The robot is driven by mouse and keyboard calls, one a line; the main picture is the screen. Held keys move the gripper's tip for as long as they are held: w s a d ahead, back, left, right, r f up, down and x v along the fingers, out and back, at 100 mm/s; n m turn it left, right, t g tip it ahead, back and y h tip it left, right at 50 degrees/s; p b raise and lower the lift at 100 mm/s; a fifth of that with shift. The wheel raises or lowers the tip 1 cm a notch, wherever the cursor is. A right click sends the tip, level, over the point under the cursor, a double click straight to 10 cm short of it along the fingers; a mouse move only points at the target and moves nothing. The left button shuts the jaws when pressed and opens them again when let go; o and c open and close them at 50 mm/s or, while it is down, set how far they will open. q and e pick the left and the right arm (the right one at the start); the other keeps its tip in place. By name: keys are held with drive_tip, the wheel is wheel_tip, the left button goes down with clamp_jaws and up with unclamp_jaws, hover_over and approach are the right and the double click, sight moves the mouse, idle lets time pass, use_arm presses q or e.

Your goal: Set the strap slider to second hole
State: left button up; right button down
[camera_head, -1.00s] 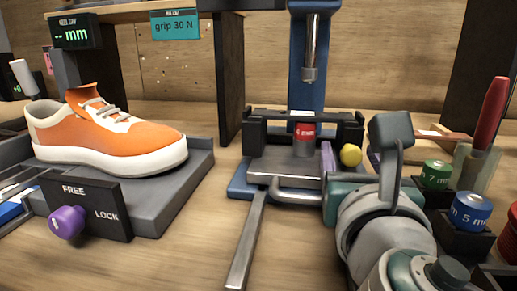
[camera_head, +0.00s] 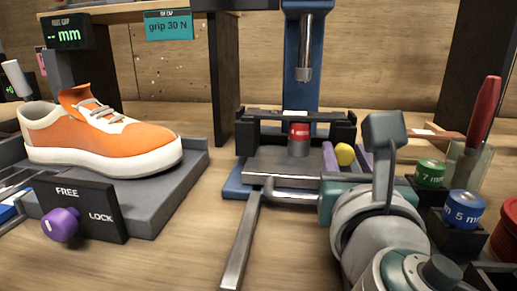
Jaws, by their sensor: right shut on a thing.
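A blue press (camera_head: 303,95) stands at the back middle with a metal plate (camera_head: 285,165) on its base. A red-topped "4 mm" cylinder (camera_head: 299,139) stands under its grey rod. A black frame with a crossbar (camera_head: 262,120) is around the cylinder. A small yellow knob (camera_head: 345,153) is at the frame's right side. My right gripper (camera_head: 347,157) has purple fingers on both sides of this knob and is shut on it. The strap slider and its holes cannot be made out clearly; the knob may belong to it. My left gripper is not in view.
An orange sneaker (camera_head: 95,138) sits on a grey stand at left, with a purple FREE/LOCK knob (camera_head: 60,224) in front. Green "7 mm" (camera_head: 430,173) and blue "5 mm" (camera_head: 464,208) cylinders and a red-handled tool (camera_head: 484,112) are at right.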

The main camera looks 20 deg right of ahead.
idle(0.8)
drive_tip(key=shift+w+a, duration=0.1)
drive_tip(key=shift+a, duration=0.05)
drive_tip(key=shift+w+a, duration=0.35)
drive_tip(key=shift+a, duration=0.2)
drive_tip(key=shift+w+a, duration=0.3)
drive_tip(key=shift+a, duration=0.25)
drive_tip(key=c, duration=0.9)
unclamp_jaws()
drive_tip(key=o, duration=0.3)
drive_tip(key=shift+a, duration=0.1)
